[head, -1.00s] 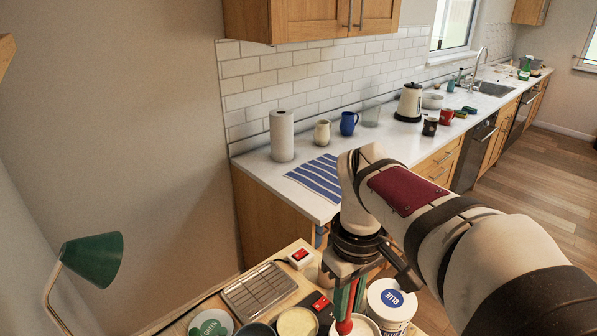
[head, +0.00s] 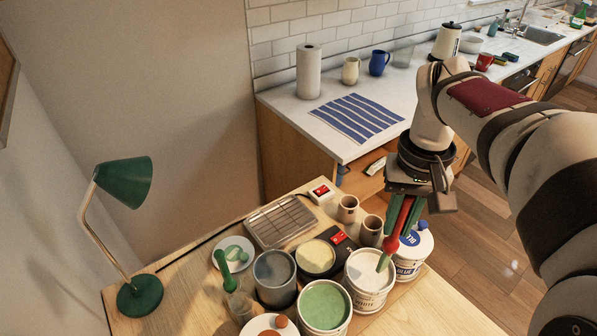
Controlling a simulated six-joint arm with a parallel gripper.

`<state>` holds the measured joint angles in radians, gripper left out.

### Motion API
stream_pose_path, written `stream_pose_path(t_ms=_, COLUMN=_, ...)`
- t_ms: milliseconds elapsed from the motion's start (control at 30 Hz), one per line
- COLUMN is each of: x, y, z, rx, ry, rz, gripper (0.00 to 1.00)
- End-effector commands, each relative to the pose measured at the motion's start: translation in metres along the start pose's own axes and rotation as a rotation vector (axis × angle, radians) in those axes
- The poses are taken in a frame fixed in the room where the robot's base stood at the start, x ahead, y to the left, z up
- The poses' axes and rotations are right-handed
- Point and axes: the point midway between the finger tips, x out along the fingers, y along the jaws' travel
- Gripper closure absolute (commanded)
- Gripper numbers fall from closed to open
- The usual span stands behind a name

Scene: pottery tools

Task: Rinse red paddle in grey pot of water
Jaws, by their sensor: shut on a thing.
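My gripper (head: 402,222) has green fingers and is shut on the red paddle (head: 391,241). The paddle hangs tilted, its red handle between the fingers and its greenish lower end above or at the mouth of the white-labelled pot (head: 368,289). I cannot tell whether the tip touches the pale contents. The grey pot (head: 275,289) stands to the left of that pot, open at the top, with greyish contents. My gripper is to the right of the grey pot and above it.
A green-filled pot (head: 324,319), a yellow-filled pot (head: 317,258) and a blue-labelled pot (head: 411,262) crowd the table (head: 180,290). Two small cups (head: 347,207) and a wire rack (head: 279,222) stand behind. A green-handled tool (head: 231,278) and a lamp (head: 139,295) are at left.

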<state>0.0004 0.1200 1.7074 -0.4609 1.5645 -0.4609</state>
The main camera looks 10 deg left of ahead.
Motion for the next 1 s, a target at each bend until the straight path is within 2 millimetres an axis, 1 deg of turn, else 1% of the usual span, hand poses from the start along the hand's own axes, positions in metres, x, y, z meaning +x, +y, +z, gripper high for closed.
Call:
stream_pose_path(t_ms=167, x=0.000, y=-0.001, z=0.000, rx=-0.004, ry=0.000, rz=0.000, gripper=1.00)
stream_pose_path(t_ms=267, x=0.001, y=-0.012, z=-0.004, rx=-0.050, ry=0.000, rz=0.000, gripper=1.00)
stream_pose_path(t_ms=367, x=0.002, y=-0.041, z=-0.012, rx=-0.164, ry=-0.001, rz=0.000, gripper=1.00)
stream_pose_path(t_ms=400, x=0.003, y=-0.057, z=-0.015, rx=-0.225, ry=-0.001, rz=0.000, gripper=1.00)
stream_pose_path(t_ms=467, x=0.004, y=-0.083, z=-0.019, rx=-0.322, ry=-0.001, rz=0.000, gripper=1.00)
stream_pose_path(t_ms=500, x=0.005, y=-0.102, z=-0.021, rx=-0.390, ry=-0.001, rz=0.000, gripper=1.00)
stream_pose_path(t_ms=533, x=0.006, y=-0.116, z=-0.021, rx=-0.441, ry=-0.001, rz=0.000, gripper=1.00)
stream_pose_path(t_ms=567, x=0.007, y=-0.130, z=-0.021, rx=-0.491, ry=-0.001, rz=0.000, gripper=1.00)
stream_pose_path(t_ms=600, x=0.008, y=-0.148, z=-0.020, rx=-0.557, ry=-0.001, rz=0.000, gripper=1.00)
stream_pose_path(t_ms=700, x=0.011, y=-0.185, z=-0.015, rx=-0.688, ry=-0.001, rz=0.000, gripper=1.00)
stream_pose_path(t_ms=800, x=0.013, y=-0.206, z=-0.010, rx=-0.763, ry=-0.001, rz=-0.001, gripper=1.00)
stream_pose_path(t_ms=900, x=0.015, y=-0.213, z=-0.009, rx=-0.790, ry=-0.001, rz=0.000, gripper=1.00)
stream_pose_path(t_ms=1000, x=0.022, y=-0.213, z=-0.008, rx=-0.790, ry=-0.001, rz=0.000, gripper=1.00)
